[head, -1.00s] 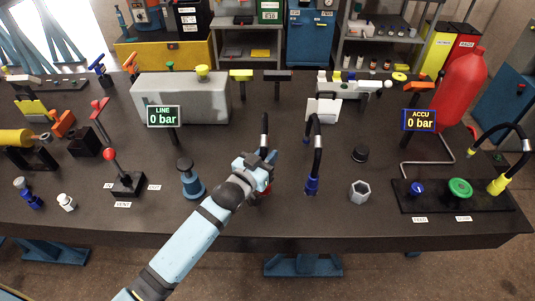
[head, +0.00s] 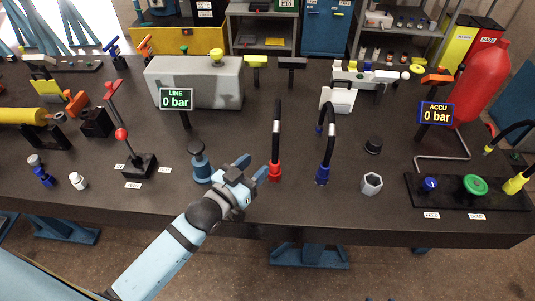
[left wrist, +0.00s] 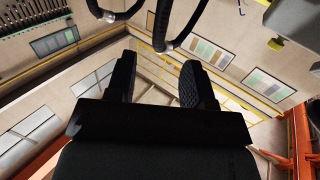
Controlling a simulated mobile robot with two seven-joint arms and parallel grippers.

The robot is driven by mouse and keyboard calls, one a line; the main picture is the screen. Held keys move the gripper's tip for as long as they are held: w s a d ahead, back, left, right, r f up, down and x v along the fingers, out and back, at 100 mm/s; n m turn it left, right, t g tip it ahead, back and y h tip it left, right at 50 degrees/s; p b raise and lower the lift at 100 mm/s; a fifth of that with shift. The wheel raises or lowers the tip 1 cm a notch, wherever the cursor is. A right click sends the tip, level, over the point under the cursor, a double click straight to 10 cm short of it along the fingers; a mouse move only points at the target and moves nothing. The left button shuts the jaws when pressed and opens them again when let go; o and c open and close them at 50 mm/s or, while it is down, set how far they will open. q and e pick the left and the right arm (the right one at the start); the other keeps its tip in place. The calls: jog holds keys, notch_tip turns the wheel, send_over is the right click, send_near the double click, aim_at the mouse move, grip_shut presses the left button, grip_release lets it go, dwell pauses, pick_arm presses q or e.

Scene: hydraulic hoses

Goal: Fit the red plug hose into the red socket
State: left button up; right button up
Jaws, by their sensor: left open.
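The red plug hose (head: 275,172) stands upright at the middle of the table, its red plug at the bottom and its black hose arching up. My left gripper (head: 252,170) is open just left of the red plug, with nothing between its fingers. In the left wrist view the two dark finger pads (left wrist: 156,85) are spread apart, and a black hose (left wrist: 182,30) hangs beyond them. I cannot make out a red socket in these frames. My right gripper is not in view.
A blue plug hose (head: 322,174) stands to the right, with a grey hex nut (head: 371,184) beyond it. A blue-grey cylinder (head: 200,165) stands close left of my gripper. The LINE display (head: 177,99) is behind.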

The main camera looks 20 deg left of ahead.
pick_arm(q)
jog(key=shift+v, duration=1.5)
jog(key=s+f+g+p, duration=0.1)
jog(key=s+f+p, duration=0.1)
jog(key=s+f+g+y+p, duration=0.1)
jog(key=s+f+g+p, duration=0.1)
jog(key=f, duration=0.1)
jog(key=shift+s+n+y, duration=0.3)
jog(key=shift+s, duration=0.1)
jog(key=s+f+g+p, duration=0.3)
jog(key=s+f, duration=0.3)
jog(key=s, duration=0.2)
jog(key=shift+d+f+y, duration=0.25)
jog(key=shift+d+y, duration=0.05)
jog(key=shift+y, duration=0.1)
